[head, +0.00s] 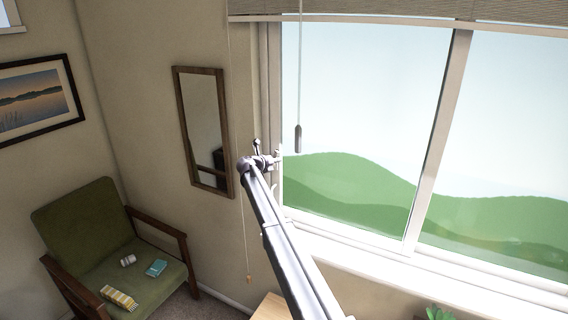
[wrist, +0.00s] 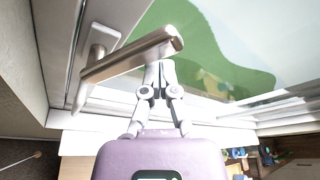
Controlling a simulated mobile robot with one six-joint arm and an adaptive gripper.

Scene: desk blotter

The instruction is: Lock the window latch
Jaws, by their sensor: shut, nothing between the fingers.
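The window latch (wrist: 128,58) is a metallic lever handle on a pale base plate fixed to the window frame. In the wrist view it slants from lower left to its free end at upper right. My gripper (wrist: 158,68) is shut and empty, its fingertips just below the lever near the free end. They look very close to it or touching; I cannot tell which. In the head view my gripper (head: 278,158) is at the left side of the window (head: 350,120), and the latch is hard to make out behind my arm.
A blind wand (head: 298,138) hangs in front of the glass above my gripper. A blind cord with an orange tassel (head: 249,279) hangs left of my arm. A framed mirror (head: 203,130) is on the left wall. A green armchair (head: 85,235) with small items stands lower left.

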